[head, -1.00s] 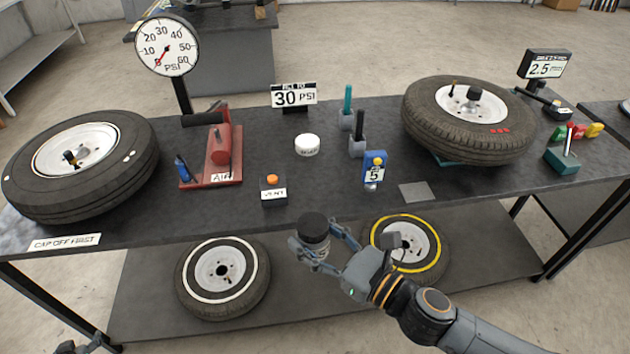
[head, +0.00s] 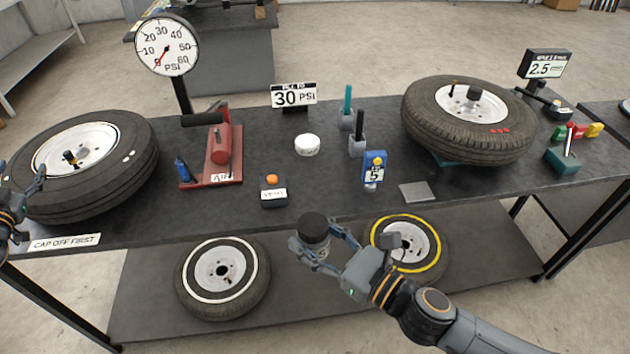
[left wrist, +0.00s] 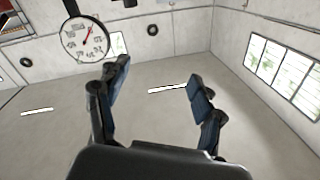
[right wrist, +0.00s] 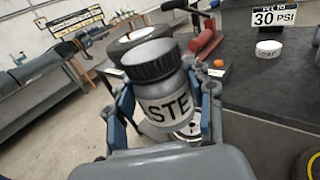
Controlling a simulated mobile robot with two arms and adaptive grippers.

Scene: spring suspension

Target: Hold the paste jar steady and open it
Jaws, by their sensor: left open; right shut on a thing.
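The paste jar is a grey jar with a ribbed black lid (head: 315,222). In the right wrist view the jar body (right wrist: 168,105) carries a label ending in "STE", and the lid (right wrist: 150,60) sits on top. My right gripper (head: 314,251) is shut on the jar body and holds it roughly upright in front of the bench's front edge. My left gripper (head: 36,180) is at the far left of the head view, beside the left tyre. In the left wrist view its fingers (left wrist: 157,85) are apart with nothing between them.
The bench (head: 330,205) holds the left tyre (head: 120,185), a pressure gauge (head: 167,47), a red air pump (head: 222,150), a white round tub (head: 307,145), a blue "5" device (head: 374,168) and the right tyre (head: 425,115). Two wheels lie on the lower shelf (head: 310,300).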

